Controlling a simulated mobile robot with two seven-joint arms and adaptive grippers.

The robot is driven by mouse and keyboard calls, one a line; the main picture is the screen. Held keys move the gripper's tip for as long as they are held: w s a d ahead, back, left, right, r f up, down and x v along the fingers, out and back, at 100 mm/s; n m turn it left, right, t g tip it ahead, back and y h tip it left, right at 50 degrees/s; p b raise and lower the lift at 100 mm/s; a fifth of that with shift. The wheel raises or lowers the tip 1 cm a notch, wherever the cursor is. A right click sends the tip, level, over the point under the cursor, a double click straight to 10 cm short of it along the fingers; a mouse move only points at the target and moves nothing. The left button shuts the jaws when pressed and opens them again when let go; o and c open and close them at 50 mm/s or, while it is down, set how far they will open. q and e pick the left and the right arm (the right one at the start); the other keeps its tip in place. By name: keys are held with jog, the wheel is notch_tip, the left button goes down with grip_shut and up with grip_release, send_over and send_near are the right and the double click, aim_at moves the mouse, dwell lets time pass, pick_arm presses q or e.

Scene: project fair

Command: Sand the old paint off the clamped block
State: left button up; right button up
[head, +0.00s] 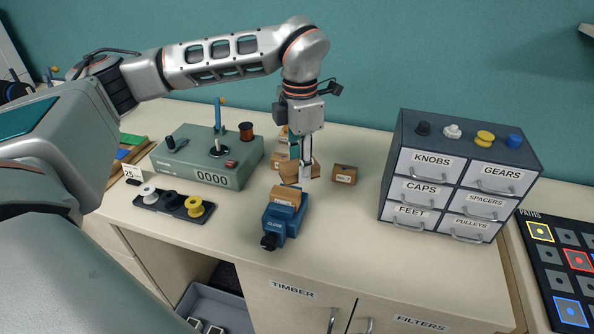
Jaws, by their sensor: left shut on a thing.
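A small blue vice (273,228) stands on the bench near its front edge. A tan block (287,195) sits in its jaws; old paint on it is too small to make out. My left gripper (306,172) points down just behind the vice. It is shut on a brown block-like piece (290,175), partly hidden by the fingers. This piece is behind the clamped block, and I cannot tell whether it touches the bench. My right gripper is out of view.
A green counter machine (205,165) and a dark tray of spools (170,204) are left. A grey drawer cabinet (459,178) stands right. Bench room between vice and cabinet is clear.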

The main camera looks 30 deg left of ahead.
pick_arm(q)
jog(key=shift+r, duration=1)
